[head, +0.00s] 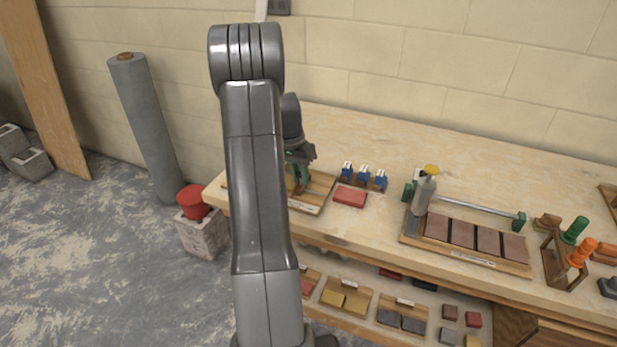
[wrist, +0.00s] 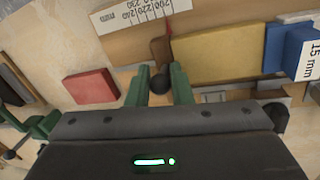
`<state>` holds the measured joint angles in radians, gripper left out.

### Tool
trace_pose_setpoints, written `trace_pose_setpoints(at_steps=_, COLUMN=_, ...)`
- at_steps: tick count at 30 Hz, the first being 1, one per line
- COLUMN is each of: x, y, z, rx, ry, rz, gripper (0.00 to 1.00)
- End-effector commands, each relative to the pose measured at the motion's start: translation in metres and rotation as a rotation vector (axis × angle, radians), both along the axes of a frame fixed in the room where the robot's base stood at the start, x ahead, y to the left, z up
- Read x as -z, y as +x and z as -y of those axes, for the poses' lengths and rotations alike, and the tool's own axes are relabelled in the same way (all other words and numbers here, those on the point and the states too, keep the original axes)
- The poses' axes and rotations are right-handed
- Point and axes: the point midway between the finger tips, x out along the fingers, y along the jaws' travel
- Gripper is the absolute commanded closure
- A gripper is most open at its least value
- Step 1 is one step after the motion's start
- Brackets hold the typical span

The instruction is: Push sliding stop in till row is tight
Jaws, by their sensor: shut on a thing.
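The sliding stop is a small brown block (wrist: 160,50) with a round black knob (wrist: 159,82) in the wrist view. My gripper (wrist: 164,84) has its green fingers either side of the knob and is shut on it. A thin red pointer by the stop lies across the white mm scale (wrist: 140,12). A yellow block (wrist: 217,47) is right of the stop; I cannot tell whether they touch. A blue block marked 15 mm (wrist: 290,47) is at the row's right. In the head view my gripper (head: 299,178) is low over the wooden tray (head: 309,208); my arm hides part of it.
A red block (head: 350,196) lies right of the tray and also shows in the wrist view (wrist: 90,87). Several blue pieces (head: 363,175) stand behind it. Bare bench lies along the back.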

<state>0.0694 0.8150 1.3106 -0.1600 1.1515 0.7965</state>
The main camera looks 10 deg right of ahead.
Motion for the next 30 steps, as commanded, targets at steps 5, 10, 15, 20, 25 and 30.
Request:
trace_pose_setpoints(at_steps=5, x=-0.001, y=0.001, z=-0.001, rx=-0.001, ry=0.001, rz=0.006, gripper=0.97)
trace_pose_setpoints(at_steps=10, x=-0.001, y=0.001, z=-0.001, rx=0.0, ry=0.001, rz=0.004, gripper=0.73)
trace_pose_setpoints(at_steps=15, x=-0.001, y=0.001, z=0.0, rx=0.0, ry=0.001, rz=0.004, gripper=0.73)
trace_pose_setpoints(at_steps=20, x=-0.013, y=0.003, z=-0.002, rx=-0.001, ry=0.001, rz=0.006, gripper=0.73)
trace_pose_setpoints(at_steps=25, x=-0.046, y=0.009, z=-0.007, rx=-0.001, ry=0.001, rz=0.011, gripper=0.73)
trace_pose_setpoints(at_steps=30, x=-0.085, y=0.013, z=-0.013, rx=-0.002, ry=0.002, rz=0.009, gripper=0.73)
